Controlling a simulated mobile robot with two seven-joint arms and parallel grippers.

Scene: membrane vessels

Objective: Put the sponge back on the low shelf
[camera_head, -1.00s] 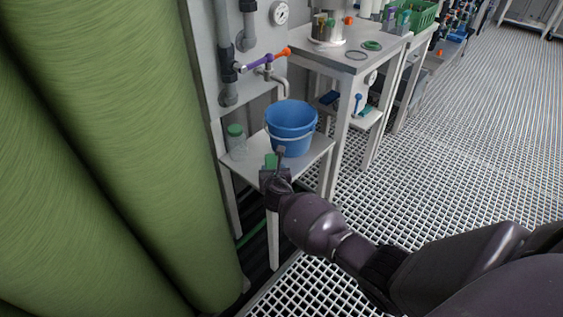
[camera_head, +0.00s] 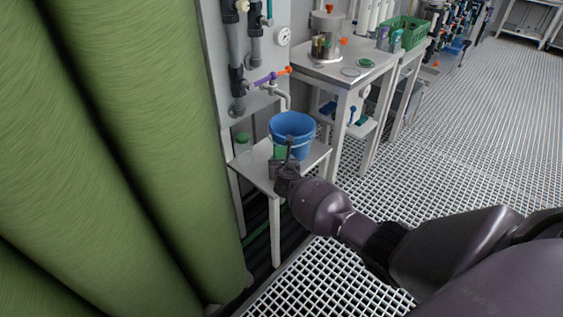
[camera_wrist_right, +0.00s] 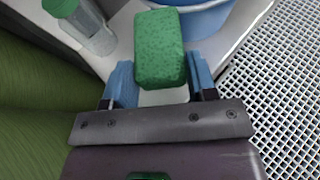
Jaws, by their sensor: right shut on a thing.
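The green sponge (camera_wrist_right: 160,48) is between the blue fingers of my right gripper (camera_wrist_right: 160,85), which is shut on it. In the head view the sponge (camera_head: 280,152) shows partly behind my right gripper (camera_head: 284,166), at the front of a low white shelf (camera_head: 252,168). A blue bucket (camera_head: 292,128) stands on this shelf just behind the sponge in the picture. I cannot tell whether the sponge touches the shelf or the bucket. My left gripper is not in view.
A jar with a green lid (camera_head: 242,145) stands at the shelf's left. A tap (camera_head: 277,90) is above the bucket. Large green rolls (camera_head: 130,150) fill the left side. A taller white table (camera_head: 345,72) stands at the right; the grated floor (camera_head: 470,130) is open.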

